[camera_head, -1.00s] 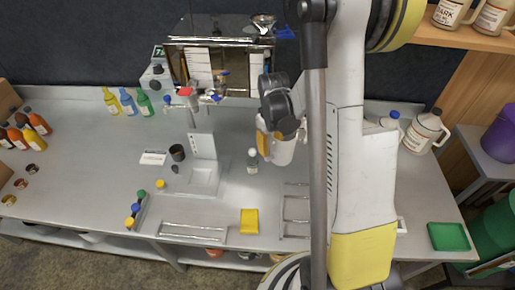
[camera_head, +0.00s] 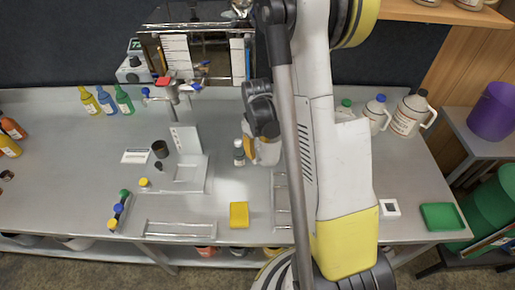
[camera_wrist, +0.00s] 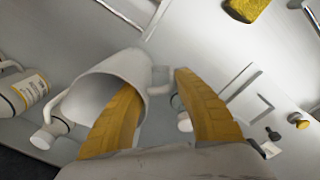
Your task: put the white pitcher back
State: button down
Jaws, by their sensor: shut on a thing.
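The white pitcher (camera_head: 270,153) is in my gripper (camera_head: 251,148) above the middle of the steel bench; my arm hides part of it in the head view.
A small capped bottle (camera_head: 238,153) stands just left of the pitcher. A yellow block (camera_head: 239,214) and a wire rack (camera_head: 281,200) are nearer the front edge. White jugs (camera_head: 408,113) stand at the back right.

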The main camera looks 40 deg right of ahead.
jog(key=shift+f+b, duration=0.55)
jog(key=shift+f, duration=0.05)
jog(key=c, duration=0.9)
grip_release()
jog(key=r, duration=1.2)
jog(key=shift+s+a, duration=0.15)
jog(key=shift+s, duration=0.05)
jog(key=s+a+r+t, duration=0.2)
jog(key=s+a+r, duration=0.1)
jog(key=a+r, duration=0.1)
jog(key=s+a+r+m+t, duration=0.1)
jog(key=s+a+r+t, duration=0.1)
jog(key=a, duration=0.5)
jog(key=s+a+r+t, duration=0.2)
jog(key=s+a+r, duration=0.3)
jog(key=s+a, duration=0.1)
jog(key=shift+s+a+r+m+t, duration=0.1)
jog(key=shift+s+r+m+t, duration=0.05)
jog(key=shift+r+m+t, duration=0.2)
